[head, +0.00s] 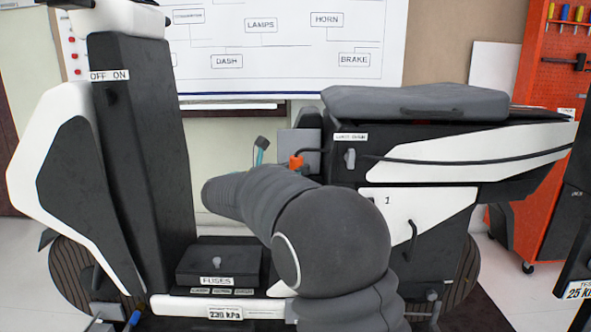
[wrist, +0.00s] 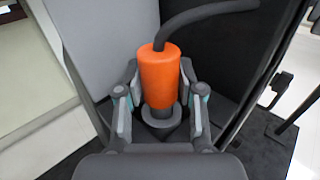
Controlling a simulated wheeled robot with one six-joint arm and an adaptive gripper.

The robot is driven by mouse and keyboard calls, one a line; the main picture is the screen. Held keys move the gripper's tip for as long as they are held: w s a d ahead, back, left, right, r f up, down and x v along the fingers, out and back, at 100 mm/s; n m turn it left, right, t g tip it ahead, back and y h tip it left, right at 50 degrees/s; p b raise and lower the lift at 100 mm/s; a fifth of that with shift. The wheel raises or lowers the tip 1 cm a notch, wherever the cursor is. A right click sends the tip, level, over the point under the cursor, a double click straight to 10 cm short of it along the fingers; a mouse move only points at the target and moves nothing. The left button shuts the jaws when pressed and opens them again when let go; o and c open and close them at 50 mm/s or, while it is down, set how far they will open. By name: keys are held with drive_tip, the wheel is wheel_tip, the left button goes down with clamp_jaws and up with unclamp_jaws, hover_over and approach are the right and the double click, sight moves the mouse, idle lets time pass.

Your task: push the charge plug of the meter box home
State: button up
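The charge plug (wrist: 160,78) is an orange cylinder with a black cable at its top and a grey nose below. It also shows as a small orange piece (head: 296,161) beside the grey meter box (head: 306,140) in the head view. In the wrist view its nose meets a grey round collar (wrist: 160,124); how deep it sits cannot be told. My gripper (wrist: 160,72) has a finger on each side of the plug, with gaps beside the teal pads. In the head view one finger (head: 262,150) stands apart from the orange; my arm hides the other.
A grey seat (head: 416,104) and a black and white body (head: 420,160) with a cable along it stand to the right. A tall dark column (head: 140,140) rises at left. A fuse box (head: 218,265) lies low between them.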

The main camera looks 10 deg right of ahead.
drive_tip(key=o, duration=0.3)
drive_tip(key=shift+f, duration=0.15)
drive_tip(key=v, duration=1.2)
